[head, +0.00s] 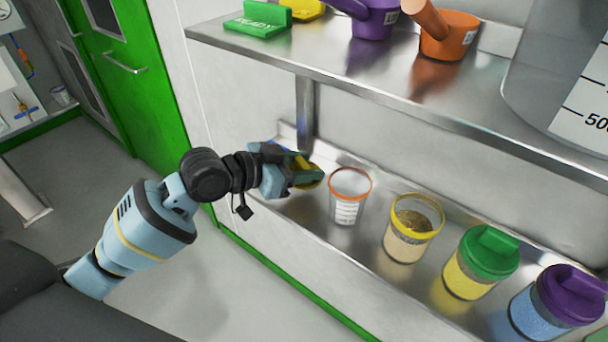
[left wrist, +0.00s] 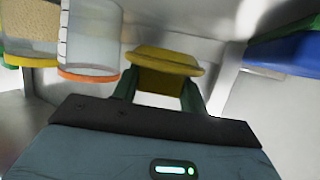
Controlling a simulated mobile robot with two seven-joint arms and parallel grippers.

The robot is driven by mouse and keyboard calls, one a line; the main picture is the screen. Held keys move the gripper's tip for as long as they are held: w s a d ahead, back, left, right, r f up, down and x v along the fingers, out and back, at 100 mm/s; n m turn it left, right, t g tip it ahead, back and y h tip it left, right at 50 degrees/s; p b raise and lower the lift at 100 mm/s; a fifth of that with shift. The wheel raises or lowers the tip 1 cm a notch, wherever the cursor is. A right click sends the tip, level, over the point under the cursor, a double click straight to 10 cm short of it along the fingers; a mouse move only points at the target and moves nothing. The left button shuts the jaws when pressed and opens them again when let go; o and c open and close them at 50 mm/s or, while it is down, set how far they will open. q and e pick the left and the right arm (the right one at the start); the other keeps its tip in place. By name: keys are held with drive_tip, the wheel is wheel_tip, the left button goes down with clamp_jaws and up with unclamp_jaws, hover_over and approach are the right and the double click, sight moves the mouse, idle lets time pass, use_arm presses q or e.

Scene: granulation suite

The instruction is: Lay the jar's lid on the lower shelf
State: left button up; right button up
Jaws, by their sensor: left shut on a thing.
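My left gripper (head: 306,172) is shut on a yellow lid (head: 314,182), at the left end of the lower shelf (head: 308,212). The lid also shows between the fingers in the left wrist view (left wrist: 165,62). Whether it touches the shelf is hard to tell. The jar with a yellow rim (head: 408,245) stands open on the lower shelf, with brown granules inside. A clear jar with an orange rim (head: 347,205) stands open between it and my gripper. My right gripper is not in view.
Green-lidded (head: 478,265) and purple-lidded (head: 555,305) jars stand farther right on the lower shelf. The upper shelf (head: 340,62) overhangs with a purple scoop (head: 372,20), an orange scoop (head: 447,36), a green sign (head: 257,25) and a large clear vessel (head: 545,75). A post (head: 305,112) stands behind my gripper.

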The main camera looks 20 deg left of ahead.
use_arm(q)
drive_tip(key=shift+w, duration=0.1)
drive_tip(key=shift+w, duration=0.35)
drive_tip(key=shift+f, duration=1.75)
drive_tip(key=shift+f, duration=0.1)
drive_tip(key=shift+f, duration=0.15)
drive_tip(key=o, duration=1)
